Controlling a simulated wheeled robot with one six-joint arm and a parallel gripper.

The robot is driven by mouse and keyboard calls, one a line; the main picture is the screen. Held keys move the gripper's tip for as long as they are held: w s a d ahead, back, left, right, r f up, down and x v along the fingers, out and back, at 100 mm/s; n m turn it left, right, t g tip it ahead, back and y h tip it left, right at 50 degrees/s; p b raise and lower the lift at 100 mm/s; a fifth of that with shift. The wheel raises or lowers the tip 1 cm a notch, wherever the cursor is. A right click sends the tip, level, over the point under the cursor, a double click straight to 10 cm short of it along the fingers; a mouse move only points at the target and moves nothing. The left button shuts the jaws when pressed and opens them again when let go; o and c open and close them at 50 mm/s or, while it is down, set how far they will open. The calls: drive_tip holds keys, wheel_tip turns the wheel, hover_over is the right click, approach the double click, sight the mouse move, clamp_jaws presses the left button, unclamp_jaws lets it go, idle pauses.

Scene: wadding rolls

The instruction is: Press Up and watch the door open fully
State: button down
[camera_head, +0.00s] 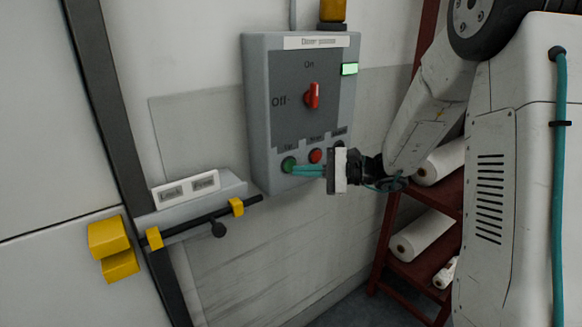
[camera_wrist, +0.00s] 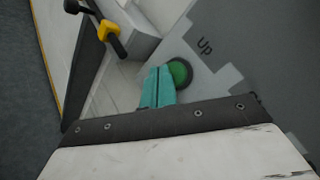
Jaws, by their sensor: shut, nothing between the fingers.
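The grey control box (camera_head: 262,110) hangs on the wall, with a red selector (camera_head: 312,96) between "On" and "Off" labels. Its green Up button (camera_head: 289,164) is at the lower left, and a red button (camera_head: 316,155) is beside it. My gripper (camera_head: 296,169) is shut and empty, its teal fingertips at the green button. In the wrist view the fingertips (camera_wrist: 158,78) lie right beside the green button (camera_wrist: 180,72), under the "Up" label; I cannot tell whether they touch it. The door (camera_head: 50,150) is at the left, and its lower panel has a yellow bracket (camera_head: 112,248).
A black bolt bar (camera_head: 200,223) with yellow guides sits below a Lock sign (camera_head: 186,188). A green lamp (camera_head: 349,69) is lit on the box, with an amber beacon (camera_head: 333,10) above. A red rack (camera_head: 418,268) with white rolls (camera_head: 425,235) stands at the right.

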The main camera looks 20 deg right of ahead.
drive_tip(key=shift+w+a, duration=0.1)
drive_tip(key=shift+w, duration=0.2)
